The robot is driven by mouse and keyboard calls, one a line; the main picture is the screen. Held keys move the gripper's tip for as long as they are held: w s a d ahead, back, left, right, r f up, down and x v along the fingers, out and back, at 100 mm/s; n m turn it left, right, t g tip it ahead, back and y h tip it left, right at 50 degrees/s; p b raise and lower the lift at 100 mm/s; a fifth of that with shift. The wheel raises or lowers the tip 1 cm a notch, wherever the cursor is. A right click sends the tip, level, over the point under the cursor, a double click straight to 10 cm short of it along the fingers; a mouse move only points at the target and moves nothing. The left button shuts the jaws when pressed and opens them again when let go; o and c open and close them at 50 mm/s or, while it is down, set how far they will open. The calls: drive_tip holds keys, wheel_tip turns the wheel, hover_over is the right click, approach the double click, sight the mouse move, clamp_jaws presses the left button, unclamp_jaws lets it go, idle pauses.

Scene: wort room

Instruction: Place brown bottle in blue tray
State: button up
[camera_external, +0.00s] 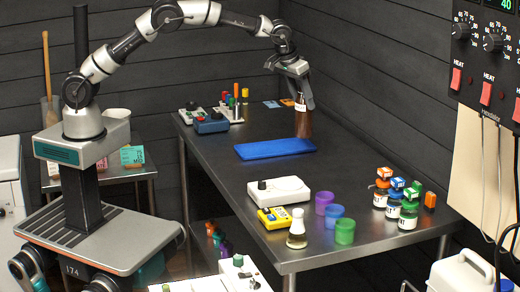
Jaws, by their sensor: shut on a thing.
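The brown bottle (303,122) is upright near the back right of the steel table, by the dark wall. My gripper (301,99) reaches down from above and is shut on the bottle's upper part. A pale patch shows at the bottle's top, between the fingers. I cannot tell whether the bottle's base touches the table. The flat blue tray (275,149) lies on the table just in front and to the left of the bottle. The tray is empty.
Devices (211,122) and a rack of coloured markers (236,105) stand at the back left. A white device (278,190), a yellow meter (273,217), a flask (297,228), coloured cups (334,214) and labelled jars (409,210) stand nearer the front. The table between tray and jars is clear.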

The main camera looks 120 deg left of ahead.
drive_tip(key=s+a+n+g, duration=0.1)
drive_tip(key=s+a+n, duration=0.1)
drive_tip(key=s+a, duration=0.3)
drive_tip(key=s+a+n, duration=0.1)
drive_tip(key=s+a, duration=0.2)
drive_tip(key=s, duration=0.5)
wheel_tip(320, 180, down, 10)
drive_tip(key=shift+s+a+r+n+y+p, duration=0.15)
drive_tip(key=shift+s+a+n+y+p, duration=0.05)
drive_tip(key=shift+s+n+y+p, duration=0.1)
drive_tip(key=shift+f, duration=0.3)
drive_tip(key=o, duration=1.2)
drive_tip(key=shift+r, duration=0.1)
drive_tip(key=shift+r, duration=0.1)
